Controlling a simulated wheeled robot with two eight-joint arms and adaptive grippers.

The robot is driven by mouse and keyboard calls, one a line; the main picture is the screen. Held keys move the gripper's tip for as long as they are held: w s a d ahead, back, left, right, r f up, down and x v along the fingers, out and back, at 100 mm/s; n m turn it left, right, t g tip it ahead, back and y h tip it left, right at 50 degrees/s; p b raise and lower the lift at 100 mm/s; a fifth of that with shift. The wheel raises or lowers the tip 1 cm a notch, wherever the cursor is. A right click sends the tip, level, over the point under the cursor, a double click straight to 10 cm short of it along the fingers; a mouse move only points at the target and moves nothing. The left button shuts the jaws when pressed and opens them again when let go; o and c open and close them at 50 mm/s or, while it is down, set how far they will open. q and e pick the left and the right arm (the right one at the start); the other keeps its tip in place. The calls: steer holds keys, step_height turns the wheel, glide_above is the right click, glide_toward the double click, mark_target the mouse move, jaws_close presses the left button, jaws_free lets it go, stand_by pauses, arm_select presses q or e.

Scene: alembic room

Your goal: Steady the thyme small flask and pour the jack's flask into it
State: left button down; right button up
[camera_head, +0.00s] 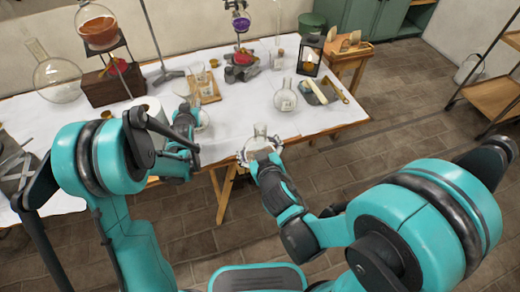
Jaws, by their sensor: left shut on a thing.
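My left gripper (189,112) is above the table's front half, shut on a small clear flask (203,119) that it partly hides. My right gripper (259,153) is at the table's front edge, its fingers on either side of another clear flask (261,134). The lower part of that flask is hidden, and I cannot tell whether the fingers grip it. Labels are too small to read, so I cannot tell which flask is the thyme one. A lab jack (242,68) stands at the back, below a purple flask (241,21) on a stand.
A round flask with a label (286,98) stands on the white-covered table (235,110), right of centre. A lantern (309,56), a wooden tray with jars (206,88), a big empty flask (58,78) and an orange flask (98,29) stand farther back.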

steer(key=w+a+r, duration=0.2)
steer(key=w+a, duration=0.5)
steer(key=w, duration=0.6)
steer(key=w+a+r, duration=0.1)
steer(key=w+a, duration=0.5)
steer(key=w, duration=0.8)
steer(key=d+r+n+t+h, duration=0.3)
steer(key=r+n+h, duration=0.3)
steer(key=n, duration=0.6)
step_height(320, 180, up, 2)
steer(key=shift+d+t, duration=0.3)
steer(key=shift+a+r+n+t, duration=0.1)
steer(key=shift+r+n+t, duration=0.3)
steer(key=shift+r+n, duration=0.8)
stand_by(2.5)
